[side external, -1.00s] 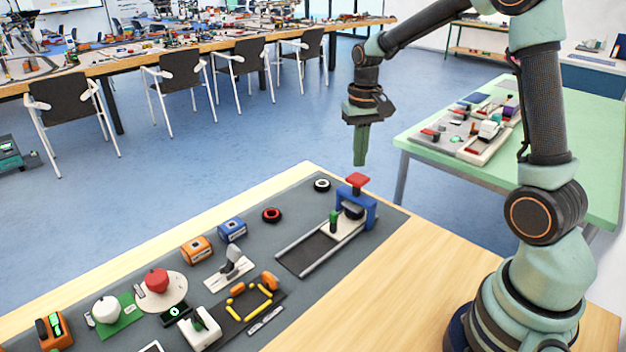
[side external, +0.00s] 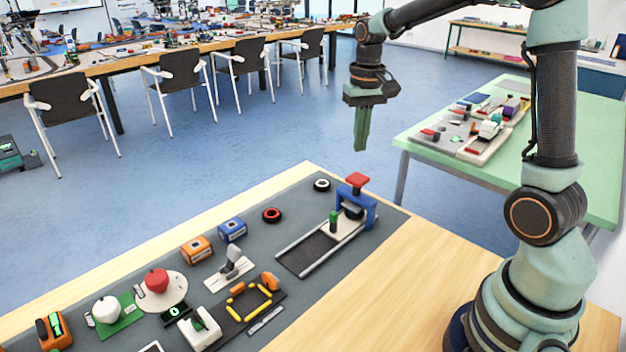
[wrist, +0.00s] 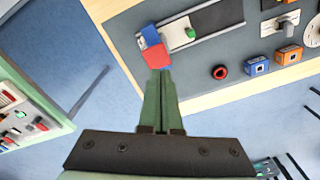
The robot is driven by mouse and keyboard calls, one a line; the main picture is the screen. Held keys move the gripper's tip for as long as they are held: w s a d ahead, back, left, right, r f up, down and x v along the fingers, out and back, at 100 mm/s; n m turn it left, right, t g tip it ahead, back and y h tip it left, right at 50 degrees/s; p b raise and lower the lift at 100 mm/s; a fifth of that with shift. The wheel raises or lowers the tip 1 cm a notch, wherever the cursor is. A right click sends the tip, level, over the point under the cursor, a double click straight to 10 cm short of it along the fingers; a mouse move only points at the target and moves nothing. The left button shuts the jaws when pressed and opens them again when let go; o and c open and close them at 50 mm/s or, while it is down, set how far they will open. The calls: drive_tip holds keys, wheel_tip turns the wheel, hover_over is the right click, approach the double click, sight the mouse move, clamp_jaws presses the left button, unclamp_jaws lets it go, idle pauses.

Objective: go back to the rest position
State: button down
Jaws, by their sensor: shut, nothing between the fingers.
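My gripper (side external: 361,149) is shut and empty, its green fingers pointing down. In the side external view it hangs in the air above and behind the gantry crane. The small blue gantry crane (side external: 370,205) with a red top (side external: 357,180) straddles a railed track at the right end of the grey mat (side external: 270,205). In the wrist view the closed fingertips (wrist: 161,72) appear just below the crane's red top (wrist: 155,57), with the blue part (wrist: 149,35) beside it. A small green piece (side external: 334,216) stands on the track in front of the crane.
A green table (side external: 590,140) with more parts stands at the right. The air around my gripper is clear.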

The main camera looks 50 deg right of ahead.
drive_tip(key=s+a+r+n+t, duration=0.4)
drive_tip(key=s+a+n+t, duration=0.1)
drive_tip(key=s+a, duration=0.6)
drive_tip(key=shift+r+n, duration=0.3)
drive_tip(key=shift+r, duration=0.1)
